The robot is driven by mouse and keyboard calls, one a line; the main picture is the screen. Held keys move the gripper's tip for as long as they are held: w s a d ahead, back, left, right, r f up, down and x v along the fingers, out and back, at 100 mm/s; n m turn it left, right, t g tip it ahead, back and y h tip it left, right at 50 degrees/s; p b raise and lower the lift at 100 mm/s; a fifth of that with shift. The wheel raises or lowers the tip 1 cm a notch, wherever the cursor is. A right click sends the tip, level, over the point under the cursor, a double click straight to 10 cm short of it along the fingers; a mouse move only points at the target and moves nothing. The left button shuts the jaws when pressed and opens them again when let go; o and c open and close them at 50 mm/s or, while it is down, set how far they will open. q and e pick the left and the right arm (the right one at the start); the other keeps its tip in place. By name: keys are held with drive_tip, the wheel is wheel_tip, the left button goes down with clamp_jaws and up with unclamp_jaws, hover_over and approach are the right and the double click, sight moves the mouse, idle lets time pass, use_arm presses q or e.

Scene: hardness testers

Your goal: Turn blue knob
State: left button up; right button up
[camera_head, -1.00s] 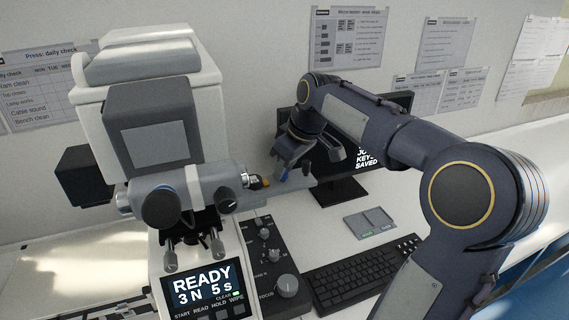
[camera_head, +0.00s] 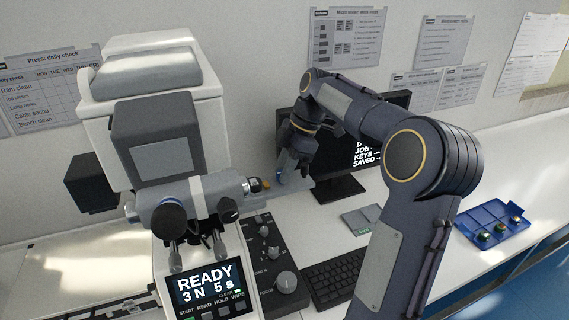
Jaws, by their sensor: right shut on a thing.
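The hardness tester (camera_head: 152,105) stands at left, with a lit READY screen (camera_head: 207,284) and dark knobs on its head. A small blue knob (camera_head: 280,175) shows to the right of the tester's head, at the fingertips of my right gripper (camera_head: 284,172). The right gripper comes down from above, is shut on this blue piece, and hides much of it. A yellow-orange and dark tip (camera_head: 264,184) ends the grey barrel just left of the gripper. My left gripper is not in view.
A monitor (camera_head: 378,151) stands close behind the right hand. A control panel with grey dials (camera_head: 287,282), a keyboard (camera_head: 336,279) and a grey pad (camera_head: 361,219) lie in front. A blue tray (camera_head: 468,237) with small samples sits at right. White bench is bare beyond it.

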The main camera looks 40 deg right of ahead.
drive_tip(key=shift+w+n+g+p, duration=0.15)
drive_tip(key=shift+n+g+p, duration=0.5)
drive_tip(key=shift+n, duration=0.95)
drive_tip(key=o, duration=1)
drive_tip(key=v, duration=0.7)
drive_tip(key=shift+d+r, duration=0.3)
drive_tip(key=shift+r, duration=0.05)
drive_tip(key=shift+a, duration=0.1)
